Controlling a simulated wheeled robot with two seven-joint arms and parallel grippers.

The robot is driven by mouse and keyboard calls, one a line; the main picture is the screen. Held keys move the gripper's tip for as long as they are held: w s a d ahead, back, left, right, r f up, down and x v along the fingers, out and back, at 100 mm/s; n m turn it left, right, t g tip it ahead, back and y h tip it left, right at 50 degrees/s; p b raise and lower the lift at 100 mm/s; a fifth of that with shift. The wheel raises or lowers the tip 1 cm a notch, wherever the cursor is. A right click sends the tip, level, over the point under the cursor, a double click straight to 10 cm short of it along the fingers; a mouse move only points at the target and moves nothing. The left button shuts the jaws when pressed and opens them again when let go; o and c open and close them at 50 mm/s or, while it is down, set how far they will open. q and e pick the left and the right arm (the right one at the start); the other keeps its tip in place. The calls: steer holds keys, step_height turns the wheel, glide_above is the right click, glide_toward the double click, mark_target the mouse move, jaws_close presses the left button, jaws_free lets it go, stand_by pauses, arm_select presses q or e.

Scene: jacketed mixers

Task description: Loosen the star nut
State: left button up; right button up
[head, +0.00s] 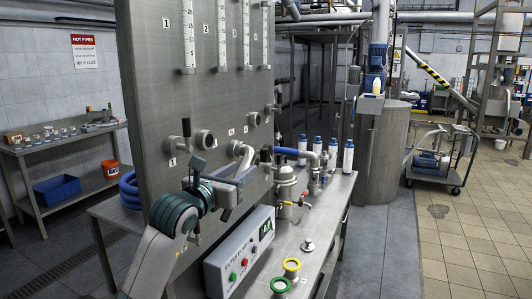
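My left arm comes in from the lower left, and its gripper (238,183) is in front of the lower part of the grey upright panel (155,95), near a curved metal pipe (246,153). The fingertips are small and overlap the fittings behind them, so I cannot tell whether they are open or touch anything. I cannot pick out a star nut for certain. Round metal knobs (205,139) sit on the panel. A steel vessel with a clamped lid (284,178) stands on the bench behind the gripper. My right gripper is not in view.
A control box (240,250) with coloured buttons stands on the steel bench (325,222). Several blue-and-white bottles (348,158) stand behind.

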mark_target(263, 155)
arm_select(q)
steer(key=p+x, duration=0.6)
steer(key=x, duration=0.8)
steer(key=shift+d+r, duration=0.1)
steer(key=shift+r, duration=0.05)
steer(key=shift+x, duration=0.85)
steer(key=shift+w, duration=0.1)
steer(key=shift+c, duration=0.6)
jaws_close()
steer(key=shift+f, duration=0.2)
